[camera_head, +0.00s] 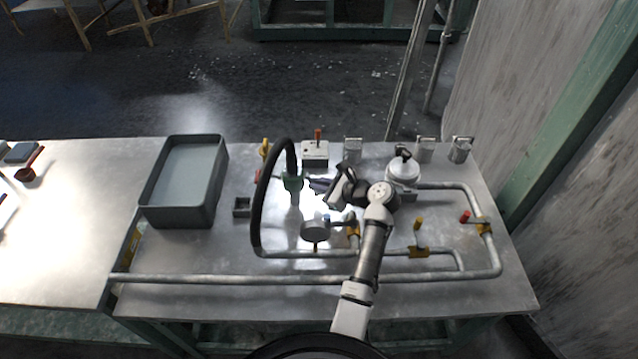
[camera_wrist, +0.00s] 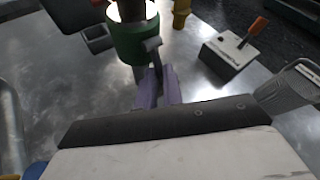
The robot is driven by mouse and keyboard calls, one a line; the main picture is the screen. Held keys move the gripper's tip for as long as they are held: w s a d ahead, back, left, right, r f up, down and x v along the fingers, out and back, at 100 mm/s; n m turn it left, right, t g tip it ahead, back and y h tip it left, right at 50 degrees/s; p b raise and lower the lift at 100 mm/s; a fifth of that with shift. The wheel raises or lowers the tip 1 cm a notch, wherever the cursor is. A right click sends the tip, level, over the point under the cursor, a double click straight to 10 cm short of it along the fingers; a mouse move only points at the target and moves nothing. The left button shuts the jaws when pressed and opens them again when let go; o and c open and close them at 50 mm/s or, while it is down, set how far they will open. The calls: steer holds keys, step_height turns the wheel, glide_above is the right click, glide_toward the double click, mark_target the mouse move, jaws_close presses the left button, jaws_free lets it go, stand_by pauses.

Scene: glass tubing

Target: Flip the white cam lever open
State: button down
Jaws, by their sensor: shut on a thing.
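A green coupling (camera_head: 292,183) sits at the end of a black hose (camera_head: 258,205), above the bench. It also shows in the wrist view (camera_wrist: 131,41). A short lever (camera_wrist: 153,48), looking grey in this light, stands at the coupling's side; I take it for the cam lever. It lies close along the coupling's near side. My gripper (camera_head: 312,184) reaches the coupling from the right. In the wrist view, its purple fingers (camera_wrist: 157,88) are shut on the lower part of the lever. The fingers hide the lever's tip.
A white box with an orange-red switch lever (camera_wrist: 232,52) stands beside the coupling. A grey bin (camera_head: 180,215) is at left. Grey metal pipes (camera_head: 230,279) with coloured valve handles cross the bench front. A round gauge (camera_head: 314,231) sits below my gripper. Several metal canisters line the back edge.

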steer(key=shift+d+r+n+g+h+p, duration=0.15)
steer(key=shift+r+n+h+p, duration=0.55)
steer(key=shift+h+p, duration=1.05)
steer(key=shift+a+r+n+g+h+p, duration=0.1)
steer(key=shift+r+n+g+h+p, duration=0.15)
steer(key=shift+r+n+h+p, duration=0.95)
steer(key=shift+d+r+n+g+h+p, duration=0.1)
steer(key=shift+r+g+h+p, duration=0.1)
steer(key=shift+h+p, duration=2)
steer(key=c, duration=1.5)
jaws_free()
steer(key=b+v, duration=0.1)
steer(key=v, duration=0.3)
steer(key=b+v, duration=0.1)
steer(key=v, duration=0.9)
steer(key=shift+a+b, duration=0.25)
steer(key=shift+b, duration=0.15)
